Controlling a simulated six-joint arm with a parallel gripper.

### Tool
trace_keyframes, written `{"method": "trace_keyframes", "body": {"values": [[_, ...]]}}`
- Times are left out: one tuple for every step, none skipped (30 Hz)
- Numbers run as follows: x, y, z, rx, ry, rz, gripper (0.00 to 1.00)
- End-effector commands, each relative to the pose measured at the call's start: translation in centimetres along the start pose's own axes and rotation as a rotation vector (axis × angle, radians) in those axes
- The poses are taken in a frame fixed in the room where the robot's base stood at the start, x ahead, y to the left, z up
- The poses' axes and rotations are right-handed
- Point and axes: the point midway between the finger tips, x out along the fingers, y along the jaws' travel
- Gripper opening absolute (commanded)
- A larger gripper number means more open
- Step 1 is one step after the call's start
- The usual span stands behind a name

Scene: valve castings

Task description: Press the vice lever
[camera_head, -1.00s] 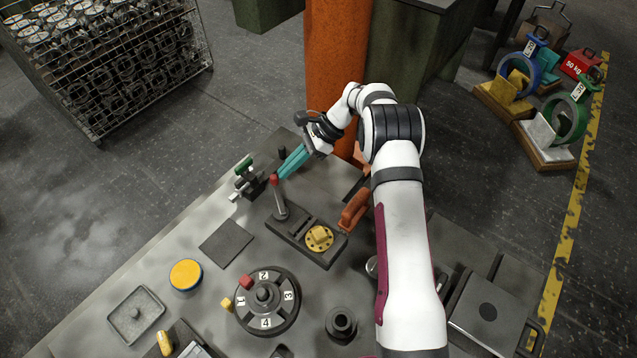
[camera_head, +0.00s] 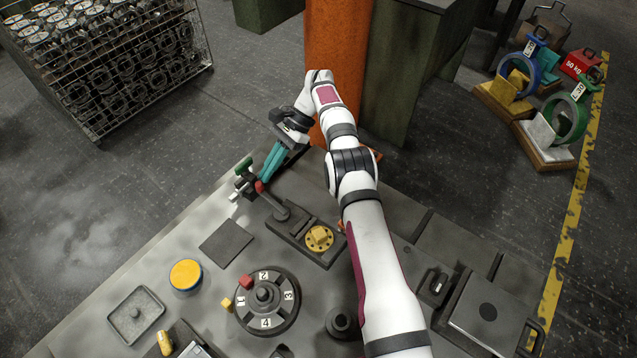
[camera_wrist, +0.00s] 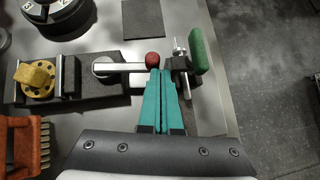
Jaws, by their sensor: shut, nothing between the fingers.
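The lever with a red ball knob (camera_head: 260,187) leans to the left from its dark vice base (camera_head: 283,238). A yellow round casting (camera_head: 319,238) sits on the right part of that base. In the wrist view the lever's silver bar (camera_wrist: 125,68) runs sideways to the red knob (camera_wrist: 154,59). My gripper (camera_head: 264,178) has teal fingers, shut and empty. Their tips (camera_wrist: 163,71) are right at the knob, overlapping its lower edge in the wrist view; I cannot tell for sure whether they touch it.
A small clamp with a green handle (camera_head: 243,165) stands close beside the fingers; it also shows in the wrist view (camera_wrist: 198,52). An orange bristled tool (camera_wrist: 20,145) lies near the vice. A numbered dial (camera_head: 267,302), a yellow disc (camera_head: 186,275) and a tray (camera_head: 136,314) stand nearer.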

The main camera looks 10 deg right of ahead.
Motion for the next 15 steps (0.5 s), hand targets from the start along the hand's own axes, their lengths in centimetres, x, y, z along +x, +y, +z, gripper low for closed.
{"method": "trace_keyframes", "body": {"values": [[0.04,-0.02,0.04,-0.002,-0.001,0.001,0.0],[0.04,-0.02,0.04,-0.002,-0.001,0.001,0.0],[0.04,-0.03,0.04,-0.002,-0.001,0.001,0.0],[0.04,-0.02,0.04,-0.002,-0.001,0.001,0.0],[0.04,-0.02,0.04,-0.002,-0.001,0.001,0.0],[0.03,-0.02,0.04,-0.002,-0.001,0.001,0.0],[0.03,-0.02,0.04,-0.002,-0.001,0.001,0.0],[0.03,-0.02,0.04,-0.002,-0.001,0.001,0.0],[0.03,-0.02,0.04,-0.002,-0.001,0.001,0.0],[0.03,-0.02,0.04,-0.002,-0.001,0.001,0.0],[0.03,-0.02,0.03,-0.002,-0.001,0.001,0.0],[0.0,-0.02,0.06,-0.002,-0.001,0.001,0.0],[-0.07,-0.03,0.12,-0.002,0.0,0.001,0.0],[-0.2,-0.04,0.24,-0.002,0.0,0.0,0.0],[-0.48,-0.04,0.5,-0.002,0.0,0.0,0.0]]}}
